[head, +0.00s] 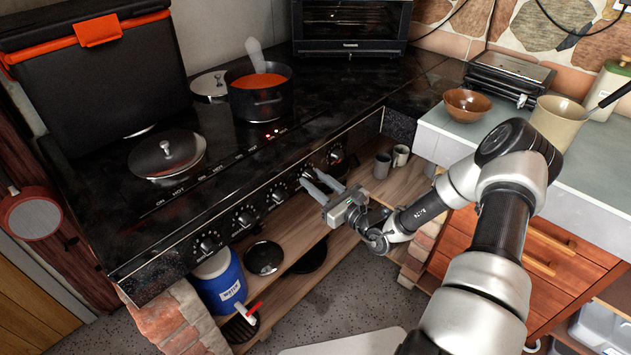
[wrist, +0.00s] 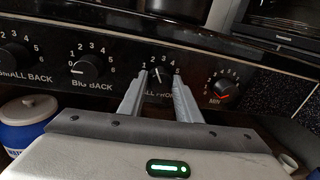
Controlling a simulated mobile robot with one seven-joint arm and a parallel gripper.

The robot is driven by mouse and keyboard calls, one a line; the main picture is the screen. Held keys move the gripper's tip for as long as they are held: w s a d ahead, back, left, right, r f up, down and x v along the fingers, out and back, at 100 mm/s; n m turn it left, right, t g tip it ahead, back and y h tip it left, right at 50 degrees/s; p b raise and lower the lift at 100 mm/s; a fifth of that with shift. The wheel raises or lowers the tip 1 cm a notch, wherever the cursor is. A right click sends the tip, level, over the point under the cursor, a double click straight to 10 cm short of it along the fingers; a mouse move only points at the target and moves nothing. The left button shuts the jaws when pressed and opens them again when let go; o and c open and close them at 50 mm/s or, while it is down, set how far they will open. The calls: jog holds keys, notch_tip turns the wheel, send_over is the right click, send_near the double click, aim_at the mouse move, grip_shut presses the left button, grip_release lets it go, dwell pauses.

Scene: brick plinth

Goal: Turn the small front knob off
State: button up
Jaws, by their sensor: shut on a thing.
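The small front knob (wrist: 158,86) is on the black front panel of the stove, in the middle of the wrist view. Its label is partly covered by my fingers. My gripper (wrist: 160,78) has one finger on each side of the knob and is shut on it. The knob's exact pointer setting is hard to read.
The big back knob (wrist: 86,70) is left of my fingers, and a red-marked knob (wrist: 223,92) is close on the right. A pot of red sauce (head: 258,95) and a lidded pan (head: 167,155) stand on the stove. Mugs (head: 382,165) sit on the shelf below.

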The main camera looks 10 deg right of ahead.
jog(key=shift+n, duration=0.4)
jog(key=n, duration=0.5)
jog(key=shift+f+n+y+b, duration=0.25)
jog(key=shift+n+y+b, duration=0.05)
jog(key=shift+n, duration=0.1)
jog(key=n, duration=0.3)
jog(key=n+b, duration=0.1)
jog(key=n, duration=0.1)
jog(key=shift+n+t+y, duration=0.3)
jog(key=shift+n+y, duration=0.1)
jog(key=o, duration=1.1)
jog(key=shift+c, duration=0.2)
jog(key=shift+s+d, duration=0.1)
jog(key=v, duration=1.7)
jog(key=shift+p, duration=0.3)
jog(key=shift+s+d+r, duration=0.1)
